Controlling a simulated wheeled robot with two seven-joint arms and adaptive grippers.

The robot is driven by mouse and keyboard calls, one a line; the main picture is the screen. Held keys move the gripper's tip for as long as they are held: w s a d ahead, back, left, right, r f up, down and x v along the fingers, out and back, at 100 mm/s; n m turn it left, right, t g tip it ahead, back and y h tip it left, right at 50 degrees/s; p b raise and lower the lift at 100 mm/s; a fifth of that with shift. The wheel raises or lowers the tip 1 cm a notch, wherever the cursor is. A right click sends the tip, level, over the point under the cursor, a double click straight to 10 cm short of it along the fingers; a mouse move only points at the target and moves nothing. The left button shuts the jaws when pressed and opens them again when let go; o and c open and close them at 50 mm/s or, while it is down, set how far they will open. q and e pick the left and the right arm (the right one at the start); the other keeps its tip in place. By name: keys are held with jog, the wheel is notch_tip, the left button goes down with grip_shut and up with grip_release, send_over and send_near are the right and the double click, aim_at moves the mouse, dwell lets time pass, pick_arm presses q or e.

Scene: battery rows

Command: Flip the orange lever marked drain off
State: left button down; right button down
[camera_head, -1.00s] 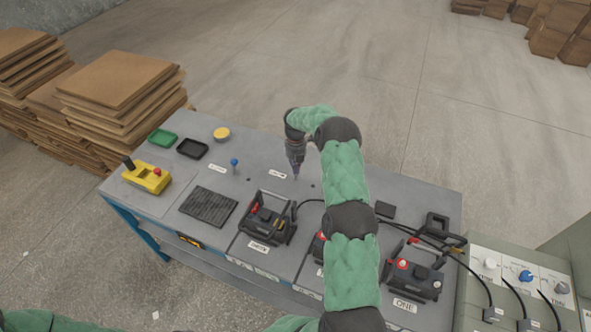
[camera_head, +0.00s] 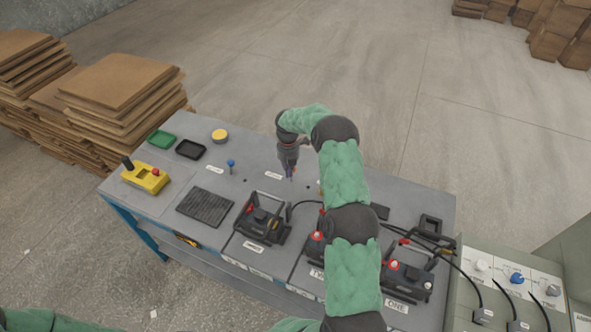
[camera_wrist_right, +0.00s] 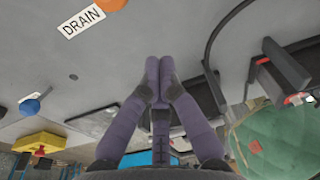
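In the right wrist view an orange rounded piece (camera_wrist_right: 112,4), likely the lever's, shows at the top edge beside the white DRAIN label (camera_wrist_right: 83,20). Most of it is out of frame, so its tilt cannot be told. My right gripper (camera_wrist_right: 159,64) has its purple fingertips together with nothing between them, below and right of the label in that view, apart from the orange piece. In the head view my right gripper (camera_head: 291,177) points down over the grey bench (camera_head: 250,160), close to a white label (camera_head: 273,175). I cannot clearly make out the orange lever there. My left gripper is out of view.
A blue-knobbed lever (camera_head: 231,163) stands left of the gripper. Black battery units (camera_head: 262,220) with cables line the bench front. A yellow control box (camera_head: 146,177) and a yellow round piece (camera_head: 220,135) sit farther left. Grey cabinet (camera_head: 465,290) at right.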

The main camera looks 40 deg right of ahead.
jog(key=w+d+r, duration=0.3)
jog(key=d+r, duration=0.2)
jog(key=r, duration=0.2)
jog(key=shift+d+r, duration=0.15)
jog(key=shift+r, duration=0.2)
dwell(0.4)
